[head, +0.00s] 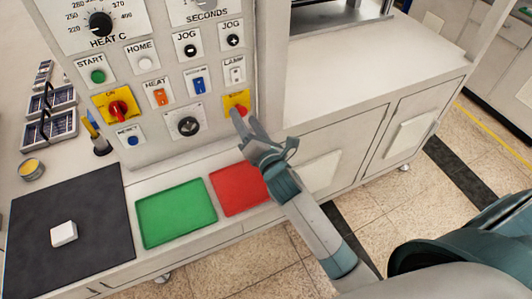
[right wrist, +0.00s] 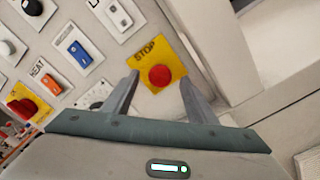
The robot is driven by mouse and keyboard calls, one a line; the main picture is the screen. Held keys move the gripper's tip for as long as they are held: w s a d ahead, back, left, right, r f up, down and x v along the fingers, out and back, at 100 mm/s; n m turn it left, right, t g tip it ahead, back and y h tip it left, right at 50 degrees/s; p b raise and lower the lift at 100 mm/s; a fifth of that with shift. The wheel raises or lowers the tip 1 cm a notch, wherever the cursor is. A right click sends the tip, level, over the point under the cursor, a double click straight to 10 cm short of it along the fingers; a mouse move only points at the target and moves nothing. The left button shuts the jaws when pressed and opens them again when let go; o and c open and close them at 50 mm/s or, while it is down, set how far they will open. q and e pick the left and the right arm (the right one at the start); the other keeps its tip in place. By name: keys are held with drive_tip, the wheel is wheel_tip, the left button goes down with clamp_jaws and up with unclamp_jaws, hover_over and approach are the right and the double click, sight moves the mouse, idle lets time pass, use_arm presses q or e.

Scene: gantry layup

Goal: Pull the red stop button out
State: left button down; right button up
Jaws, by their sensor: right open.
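The red stop button (right wrist: 160,76) is a round red knob on a yellow plate marked STOP (right wrist: 147,58) in the right wrist view. In the head view the yellow plate (head: 237,101) is at the panel's lower right, with the button partly hidden by my gripper. My right gripper (right wrist: 158,88) is open, one finger on each side of the button in the picture. I cannot tell whether the fingertips reach the button's depth; no contact shows. In the head view my right gripper (head: 262,128) is just in front of and below the plate. My left gripper is not in view.
Close by on the panel (head: 165,120) are a black knob (head: 188,126), a blue switch (head: 200,85) and a red rotary switch on yellow (head: 118,108). Below lie a green tray (head: 176,213), a red tray (head: 238,189) and a black mat (head: 100,200) with a white block (head: 64,234).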

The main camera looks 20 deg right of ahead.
drive_tip(key=s+b, duration=0.4)
drive_tip(key=s, duration=1.1)
drive_tip(key=shift+s+d, duration=0.2)
drive_tip(key=shift+d, duration=0.1)
